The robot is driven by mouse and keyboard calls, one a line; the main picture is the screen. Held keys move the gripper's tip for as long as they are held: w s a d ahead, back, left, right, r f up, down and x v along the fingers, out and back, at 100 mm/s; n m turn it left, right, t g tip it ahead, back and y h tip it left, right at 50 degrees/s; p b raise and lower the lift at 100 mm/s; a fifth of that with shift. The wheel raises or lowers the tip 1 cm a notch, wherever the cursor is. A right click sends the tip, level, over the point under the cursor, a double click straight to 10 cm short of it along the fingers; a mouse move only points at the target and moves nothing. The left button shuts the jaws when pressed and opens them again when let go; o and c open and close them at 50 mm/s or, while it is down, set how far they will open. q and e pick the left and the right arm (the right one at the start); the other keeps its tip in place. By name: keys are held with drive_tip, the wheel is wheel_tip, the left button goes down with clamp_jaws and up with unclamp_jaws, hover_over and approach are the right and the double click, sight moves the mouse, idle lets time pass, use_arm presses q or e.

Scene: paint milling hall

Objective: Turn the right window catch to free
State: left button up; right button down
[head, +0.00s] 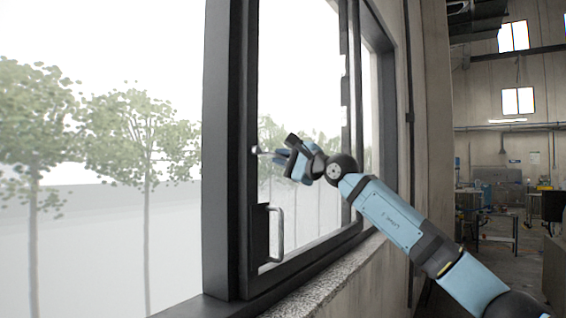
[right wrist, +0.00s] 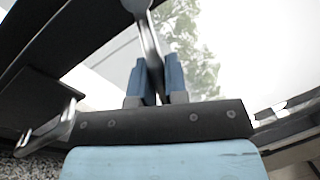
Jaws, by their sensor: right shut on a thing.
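The right window catch (head: 258,150) is a small silvery lever on the dark window frame. In the head view it points roughly level to the right from its mount, and its outer end is hidden by my fingers. My right gripper (head: 282,158) has its blue fingers shut on it. In the right wrist view the lever (right wrist: 149,38) runs down from its mount at the top edge to between the two blue fingers of my right gripper (right wrist: 156,78). My left gripper is in neither view.
A silvery pull handle (head: 279,234) on a dark plate stands on the frame below the catch, close under my gripper. A speckled stone sill (head: 318,292) runs below the window. Workbenches (head: 497,232) stand far back at the right.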

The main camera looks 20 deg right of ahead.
drive_tip(key=shift+d+r+n+y+p, duration=0.1)
drive_tip(key=shift+r+n+y+p, duration=0.35)
drive_tip(key=shift+n, duration=0.65)
drive_tip(key=shift+r, duration=0.15)
drive_tip(key=c, duration=1.2)
unclamp_jaws()
drive_tip(key=b+v, duration=0.2)
drive_tip(key=v, duration=0.5)
drive_tip(key=b+v, duration=0.2)
drive_tip(key=v, duration=0.4)
drive_tip(key=shift+s+d+r+b, duration=0.1)
drive_tip(key=shift+s+d+b, duration=0.2)
drive_tip(key=shift+b, duration=0.1)
